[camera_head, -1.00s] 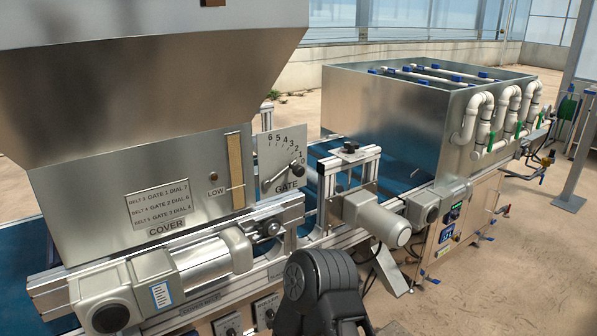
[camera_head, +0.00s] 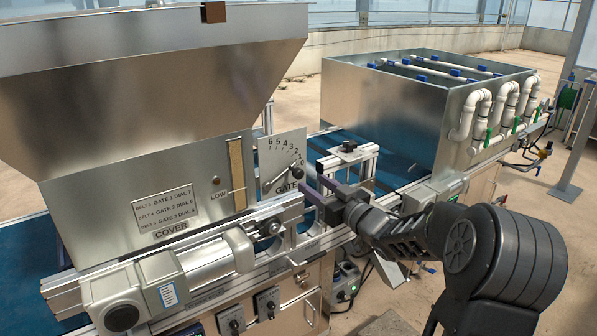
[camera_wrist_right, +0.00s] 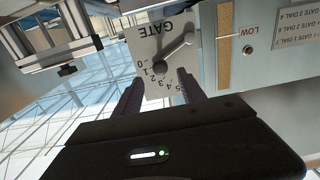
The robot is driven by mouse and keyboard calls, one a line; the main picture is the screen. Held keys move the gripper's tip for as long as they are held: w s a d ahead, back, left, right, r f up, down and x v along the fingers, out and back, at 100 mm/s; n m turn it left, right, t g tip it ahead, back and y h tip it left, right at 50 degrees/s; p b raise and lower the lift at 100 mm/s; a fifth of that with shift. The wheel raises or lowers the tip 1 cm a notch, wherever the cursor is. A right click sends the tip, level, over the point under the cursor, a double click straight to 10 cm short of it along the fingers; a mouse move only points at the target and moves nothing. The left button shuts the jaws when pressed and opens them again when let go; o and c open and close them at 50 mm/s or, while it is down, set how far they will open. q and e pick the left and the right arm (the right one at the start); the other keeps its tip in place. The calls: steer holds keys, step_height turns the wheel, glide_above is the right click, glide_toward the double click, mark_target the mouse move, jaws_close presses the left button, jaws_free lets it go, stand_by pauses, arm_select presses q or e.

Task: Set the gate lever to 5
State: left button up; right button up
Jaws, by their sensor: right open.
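The gate plate (camera_head: 268,158) is a pale upright panel with numbers 0 to 6 in an arc and the word GATE. It also shows upside down in the wrist view (camera_wrist_right: 143,45). The grey gate lever (camera_head: 280,178) lies slanted across it, its upper right end near the low numbers; the exact setting is hard to read. The lever also shows in the wrist view (camera_wrist_right: 178,53). My right gripper (camera_head: 312,185) is open and empty, just right of and in front of the plate. In the wrist view its fingers (camera_wrist_right: 158,77) point at the plate, apart from the lever. My left gripper is out of view.
The cover hopper (camera_head: 110,180) with a dial label (camera_head: 165,208) stands left of the plate. A motor housing (camera_head: 205,262) lies below it. An aluminium frame (camera_head: 345,165) stands close to the right of my gripper. A metal tank (camera_head: 385,110) is behind at the right.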

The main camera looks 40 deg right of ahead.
mark_target(301, 176)
steer(key=shift+f, duration=0.1)
steer(key=shift+w+p, duration=1.1)
steer(key=shift+w, duration=2.85)
steer(key=shift+c, duration=0.2)
jaws_close()
